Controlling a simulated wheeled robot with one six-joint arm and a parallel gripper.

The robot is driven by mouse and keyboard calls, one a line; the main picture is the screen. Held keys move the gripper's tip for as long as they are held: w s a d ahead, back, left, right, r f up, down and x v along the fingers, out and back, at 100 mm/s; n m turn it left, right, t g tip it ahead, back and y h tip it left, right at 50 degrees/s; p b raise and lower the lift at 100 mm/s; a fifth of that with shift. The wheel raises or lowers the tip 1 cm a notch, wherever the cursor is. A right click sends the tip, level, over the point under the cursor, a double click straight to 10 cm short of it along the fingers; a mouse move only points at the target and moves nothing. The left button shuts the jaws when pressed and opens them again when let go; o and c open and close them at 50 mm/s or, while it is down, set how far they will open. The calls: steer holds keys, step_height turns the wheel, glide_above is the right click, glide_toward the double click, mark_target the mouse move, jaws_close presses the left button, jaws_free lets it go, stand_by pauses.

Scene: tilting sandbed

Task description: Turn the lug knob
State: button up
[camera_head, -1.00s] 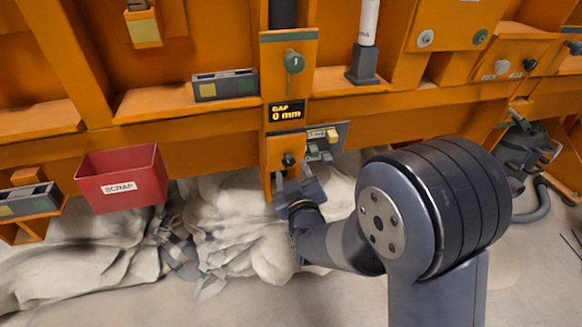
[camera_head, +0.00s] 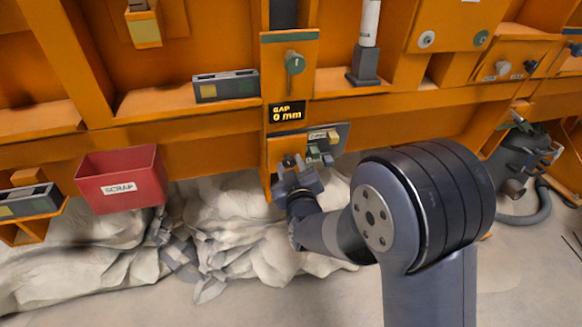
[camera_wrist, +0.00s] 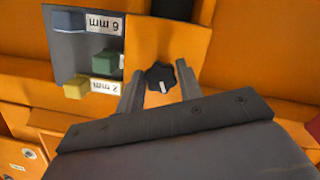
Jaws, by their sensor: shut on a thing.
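The lug knob (camera_wrist: 160,78) is a small dark lobed knob with a pale mark. It sits on an orange plate under the display that reads "GAP 0 mm" (camera_head: 287,112). My gripper (camera_wrist: 159,73) has one finger on each side of the knob and is shut on it. In the head view my gripper (camera_head: 290,164) is at the lower end of the orange post and mostly hides the knob.
A grey holder (camera_wrist: 75,45) with blue, green and yellow blocks and mm labels sits close beside the knob. A green knob (camera_head: 295,63) is higher on the post. A red SCRAP bin (camera_head: 122,180) hangs at left. Crumpled pale cloth (camera_head: 230,215) lies below.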

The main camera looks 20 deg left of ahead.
steer(key=shift+c, duration=1)
steer(key=shift+f+m+b, duration=0.2)
steer(key=shift+m+b, duration=0.3)
steer(key=shift+b, duration=0.65)
steer(key=shift+m+y+b, duration=0.3)
steer(key=shift+m+b, duration=0.3)
steer(key=shift+b, duration=0.3)
steer(key=shift+r+m+g+b, duration=0.2)
steer(key=shift+m+g+b, duration=0.1)
steer(key=o, duration=0.9)
steer(key=shift+c, duration=0.2)
steer(key=shift+s, duration=0.1)
steer(key=p+v, duration=0.2)
steer(key=v, duration=0.8)
steer(key=shift+s+d, duration=0.2)
